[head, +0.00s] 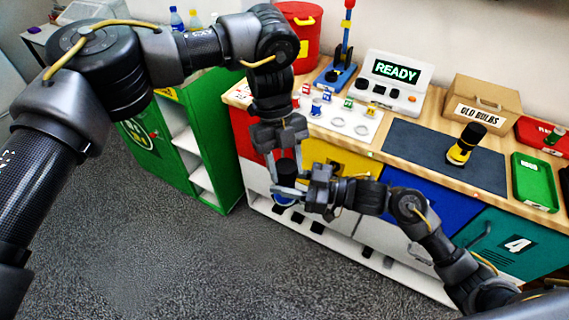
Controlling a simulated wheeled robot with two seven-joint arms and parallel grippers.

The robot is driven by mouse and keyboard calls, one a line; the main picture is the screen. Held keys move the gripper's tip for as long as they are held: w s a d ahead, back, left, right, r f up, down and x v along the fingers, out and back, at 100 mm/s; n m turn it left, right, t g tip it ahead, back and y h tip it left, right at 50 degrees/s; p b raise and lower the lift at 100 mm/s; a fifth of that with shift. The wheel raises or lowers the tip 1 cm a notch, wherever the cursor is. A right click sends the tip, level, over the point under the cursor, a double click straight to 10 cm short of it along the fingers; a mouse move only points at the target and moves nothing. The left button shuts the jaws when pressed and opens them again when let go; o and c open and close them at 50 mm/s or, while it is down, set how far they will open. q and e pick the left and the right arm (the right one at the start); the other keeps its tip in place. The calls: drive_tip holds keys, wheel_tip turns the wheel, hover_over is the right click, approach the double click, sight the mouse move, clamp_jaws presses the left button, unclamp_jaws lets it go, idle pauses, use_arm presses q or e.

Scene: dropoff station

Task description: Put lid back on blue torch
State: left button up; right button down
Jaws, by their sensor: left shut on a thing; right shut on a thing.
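My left gripper (282,156) points down in front of the workbench, shut on a dark cylindrical part (286,169) that looks like the black lid. My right gripper (302,190) reaches in from the right just below, shut on the blue torch. Only a small blue part of the torch (283,200) shows; the fingers hide much of it. The dark part is right above the blue torch, roughly in line. I cannot tell whether they touch. Both are held in the air in front of the cabinet doors.
On the wooden bench (399,140) are a yellow torch (461,152) on a dark mat (425,151), a READY device (393,85), a white board with small parts (345,122), an OLD BULBS box (482,101) and a green tray (534,181). A green shelf unit (158,143) stands left. The floor is clear.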

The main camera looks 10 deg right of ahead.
use_arm(q)
drive_tip(key=m+y, duration=0.2)
drive_tip(key=m, duration=0.3)
drive_tip(key=shift+d, duration=0.1)
drive_tip(key=shift+r+m+y, duration=0.1)
drive_tip(key=shift+m+y, duration=0.2)
drive_tip(key=shift+m, duration=0.4)
drive_tip(key=o, duration=1)
drive_tip(key=shift+c, duration=0.2)
drive_tip(key=shift+r, duration=0.1)
drive_tip(key=shift+r, duration=2.15)
drive_tip(key=shift+c, duration=0.5)
